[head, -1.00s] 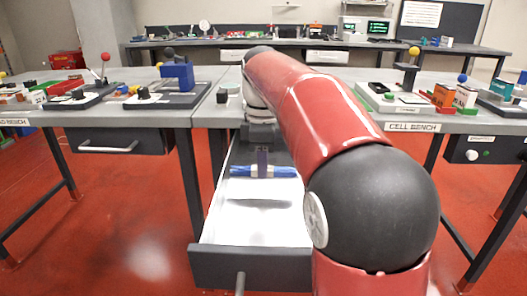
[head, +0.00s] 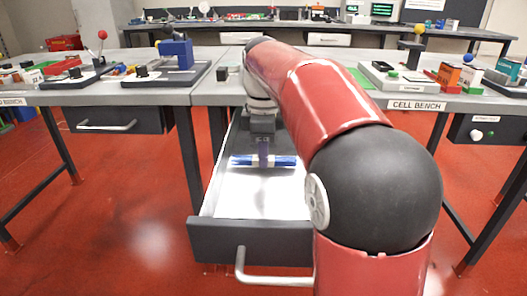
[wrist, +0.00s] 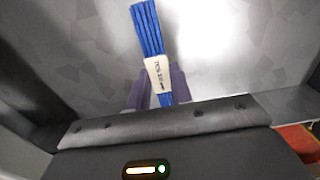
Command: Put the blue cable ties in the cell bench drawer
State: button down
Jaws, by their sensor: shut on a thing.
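The blue cable ties (head: 284,161) are a bundle with a pale labelled band, held inside the open cell bench drawer (head: 225,207). In the wrist view the bundle (wrist: 147,27) sticks out from between my fingers, with its label readable only in part. My gripper (head: 263,163) points down into the drawer and is shut on the ties around the band. In the wrist view my fingers (wrist: 158,90) sit on both sides of the band. I cannot tell whether the ties touch the drawer floor. The arm hides the drawer's right side.
The cell bench top (head: 235,91) lies behind and above the drawer, with a small black block (head: 222,74) near its left edge. A shut drawer (head: 115,120) is under the left bench. The drawer's pale floor looks otherwise empty where visible.

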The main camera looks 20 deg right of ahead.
jog(key=shift+f+b, duration=0.3)
jog(key=shift+f, duration=0.25)
jog(key=c, duration=1.2)
grip_release()
jog(key=shift+o, duration=0.2)
jog(key=shift+r, duration=0.15)
